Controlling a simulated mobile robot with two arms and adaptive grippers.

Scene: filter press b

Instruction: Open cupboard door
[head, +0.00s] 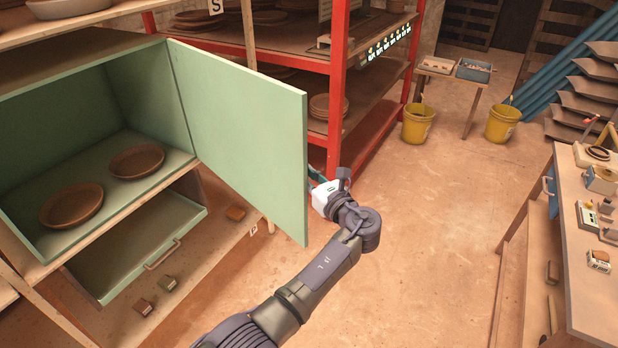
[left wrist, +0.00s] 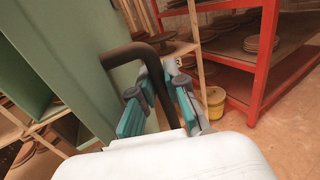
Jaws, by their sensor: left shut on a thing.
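The light green cupboard door (head: 240,125) stands wide open, swung out from the cupboard (head: 115,185). The cupboard's inside shows, with two brown plates on its floor. My left gripper (head: 314,177) is at the far side of the door near its free edge, partly hidden by the door. In the left wrist view my left gripper (left wrist: 158,97) has its teal fingers on both sides of the dark bent door handle (left wrist: 152,62) and is shut on it. The door also shows in the left wrist view (left wrist: 85,70). My right gripper is in neither view.
Below the cupboard a green drawer (head: 135,250) stands pulled out. A red shelf rack (head: 338,90) stands behind the door. Yellow buckets (head: 417,124) stand farther back. A workbench (head: 590,265) with small items is at the right. The floor between is clear.

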